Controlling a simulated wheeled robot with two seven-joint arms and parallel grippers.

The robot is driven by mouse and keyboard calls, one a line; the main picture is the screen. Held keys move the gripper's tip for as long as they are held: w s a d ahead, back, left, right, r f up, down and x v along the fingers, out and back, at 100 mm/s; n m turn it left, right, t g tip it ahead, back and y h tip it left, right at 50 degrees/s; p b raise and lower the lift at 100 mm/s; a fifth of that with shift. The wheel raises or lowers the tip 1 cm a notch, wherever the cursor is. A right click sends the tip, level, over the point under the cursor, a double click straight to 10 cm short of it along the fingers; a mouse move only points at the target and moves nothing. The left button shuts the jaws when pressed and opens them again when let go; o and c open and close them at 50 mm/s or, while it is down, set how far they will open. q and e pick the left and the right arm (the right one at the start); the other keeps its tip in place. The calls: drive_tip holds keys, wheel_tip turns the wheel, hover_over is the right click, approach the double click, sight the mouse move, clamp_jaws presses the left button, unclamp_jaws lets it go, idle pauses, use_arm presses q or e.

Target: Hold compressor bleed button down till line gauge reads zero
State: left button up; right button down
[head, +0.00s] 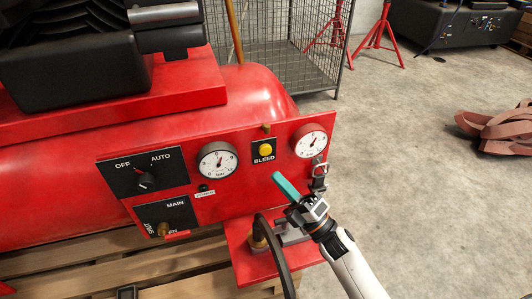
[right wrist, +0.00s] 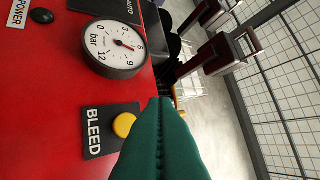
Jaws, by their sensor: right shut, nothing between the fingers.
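The yellow bleed button (head: 265,150) sits on a black plate marked BLEED on the red panel. It also shows in the right wrist view (right wrist: 124,125) and stands proud of the plate. My right gripper (head: 278,178) is shut and empty, its green fingers in front of the panel, below and right of the button in the head view. In the wrist view the fingers (right wrist: 160,100) are beside the button, with no clear contact. A left gauge (head: 217,160) and a right gauge (head: 311,141) flank the button. The left gauge's needle (right wrist: 115,46) is well off zero; the right one is too small to read.
An OFF/AUTO switch (head: 145,180) and a MAIN valve plate (head: 166,218) are on the panel's left. A black hose (head: 277,250) rises at the lower front. A latch (head: 319,174) hangs under the right gauge.

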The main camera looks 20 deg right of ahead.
sight(265, 150)
use_arm(q)
drive_tip(key=shift+b+x, duration=0.95)
use_arm(e)
drive_tip(key=shift+w+a, duration=0.1)
drive_tip(key=shift+w, duration=2.85)
use_arm(q)
drive_tip(key=shift+w+d, duration=0.1)
drive_tip(key=shift+w+d+r+t, duration=0.15)
drive_tip(key=shift+w+t, duration=0.25)
drive_tip(key=shift+w, duration=0.15)
drive_tip(key=shift+w+d+r+t, duration=0.1)
drive_tip(key=shift+w+d+t, duration=0.05)
drive_tip(key=shift+w+t, duration=0.35)
use_arm(e)
drive_tip(key=shift+w, duration=0.4)
